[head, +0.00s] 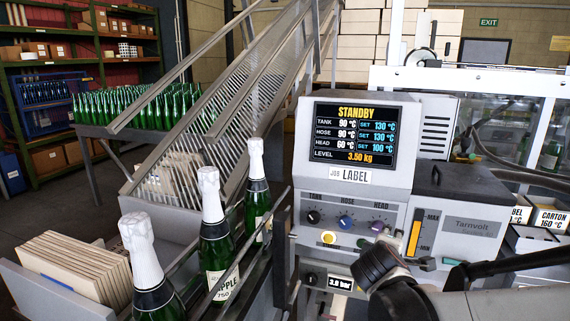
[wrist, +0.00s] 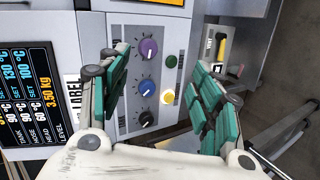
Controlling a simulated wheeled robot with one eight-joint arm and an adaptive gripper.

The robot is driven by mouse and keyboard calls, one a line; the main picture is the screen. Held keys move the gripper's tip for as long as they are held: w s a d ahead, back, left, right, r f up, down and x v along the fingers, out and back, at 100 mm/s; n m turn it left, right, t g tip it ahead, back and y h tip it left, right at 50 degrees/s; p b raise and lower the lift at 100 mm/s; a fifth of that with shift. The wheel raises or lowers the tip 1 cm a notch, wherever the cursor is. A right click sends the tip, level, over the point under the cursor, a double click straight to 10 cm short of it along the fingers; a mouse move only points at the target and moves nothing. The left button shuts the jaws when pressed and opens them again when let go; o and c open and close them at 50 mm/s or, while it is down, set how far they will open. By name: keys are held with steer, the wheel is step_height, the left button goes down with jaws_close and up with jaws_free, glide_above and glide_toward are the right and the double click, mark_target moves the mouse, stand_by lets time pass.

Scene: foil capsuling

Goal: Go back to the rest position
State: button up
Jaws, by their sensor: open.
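My gripper (wrist: 160,62) is open and empty in the wrist view, its teal-padded fingers spread apart. Between and beyond them is the control panel (wrist: 128,30) of the glue machine, with a purple knob (wrist: 149,47), a blue knob (wrist: 146,88), a dark knob (wrist: 146,118) and a yellow button (wrist: 167,97). I see no finger clearly touching the panel. In the head view my dark arm parts cover the lower right, and the gripper is hard to make out there. The machine's screen (head: 354,135) reads STANDBY, with tank 90 °C, hose 90 °C and head 60 °C.
Foil-necked green bottles (head: 214,235) stand in a row left of the machine, beside a sloping metal guard (head: 215,110). A grey Tarnvolt unit (head: 465,205) adjoins the panel on the right.

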steer(key=s+a+m+g+y, duration=0.2)
steer(key=s+m, duration=0.3)
steer(key=s, duration=0.6)
steer(key=s+a+f+m+g+y, duration=0.1)
steer(key=s+m, duration=0.5)
steer(key=s, duration=0.6)
steer(key=a+g+y, duration=0.1)
steer(key=a+y, duration=0.1)
steer(key=shift+s+y, duration=0.25)
steer(key=shift+y, duration=0.15)
steer(key=shift+w, duration=0.1)
